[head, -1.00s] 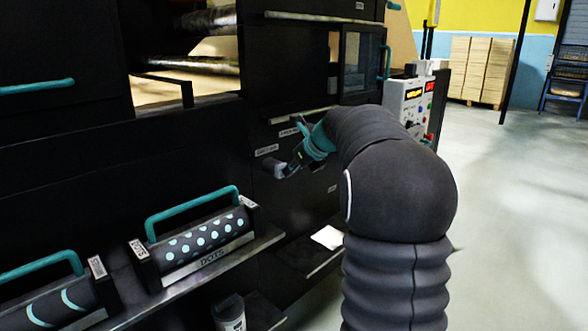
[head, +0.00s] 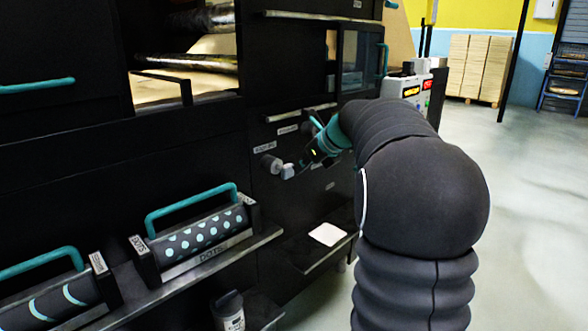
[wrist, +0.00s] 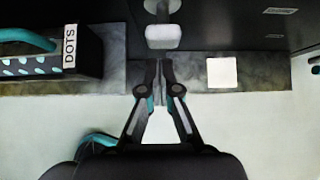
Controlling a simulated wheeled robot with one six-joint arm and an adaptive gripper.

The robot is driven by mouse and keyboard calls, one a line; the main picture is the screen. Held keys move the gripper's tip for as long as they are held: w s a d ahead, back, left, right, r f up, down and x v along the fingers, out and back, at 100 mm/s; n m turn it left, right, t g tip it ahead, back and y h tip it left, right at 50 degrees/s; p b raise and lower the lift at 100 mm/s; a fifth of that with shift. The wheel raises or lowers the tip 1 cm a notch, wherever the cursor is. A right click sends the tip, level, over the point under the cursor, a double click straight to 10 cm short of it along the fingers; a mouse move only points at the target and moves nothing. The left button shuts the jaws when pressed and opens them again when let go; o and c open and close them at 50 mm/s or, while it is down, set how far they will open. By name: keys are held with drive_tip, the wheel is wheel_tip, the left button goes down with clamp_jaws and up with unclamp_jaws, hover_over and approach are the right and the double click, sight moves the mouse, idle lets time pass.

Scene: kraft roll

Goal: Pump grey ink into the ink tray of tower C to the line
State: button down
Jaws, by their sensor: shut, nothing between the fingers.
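My gripper (head: 304,164) is shut and empty. It is in front of the dark panel of the machine, just right of a grey knob (head: 270,163) with a pale block-shaped end (head: 288,171) sticking out. In the wrist view my closed fingertips (wrist: 158,64) are just below the pale block (wrist: 163,36) in the picture; I cannot tell whether they touch. Small labels (head: 265,147) sit above the knob, too small to read. I cannot make out an ink tray, its line or any grey ink.
A white square (head: 328,234) lies on a low ledge, also in the wrist view (wrist: 221,72). A dotted roller (head: 200,235) labelled DOTS with a teal handle rests on a shelf at left. A lidded canister (head: 229,311) stands below. Open floor lies right.

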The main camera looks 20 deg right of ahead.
drive_tip(key=v, duration=0.7)
drive_tip(key=shift+s+d, duration=0.3)
drive_tip(key=shift+d, duration=0.05)
idle(0.4)
drive_tip(key=s+a+f+n+g+h, duration=0.25)
drive_tip(key=s+f+n, duration=0.65)
drive_tip(key=n, duration=0.5)
drive_tip(key=s+a+f+n, duration=0.3)
drive_tip(key=s+a+n, duration=0.6)
drive_tip(key=s, duration=0.1)
drive_tip(key=s+a+f+n, duration=0.3)
drive_tip(key=s+a+n, duration=0.5)
drive_tip(key=s+a, duration=0.2)
drive_tip(key=shift+s+n+h, duration=0.35)
drive_tip(key=shift+s+n, duration=0.05)
drive_tip(key=shift+s, duration=0.15)
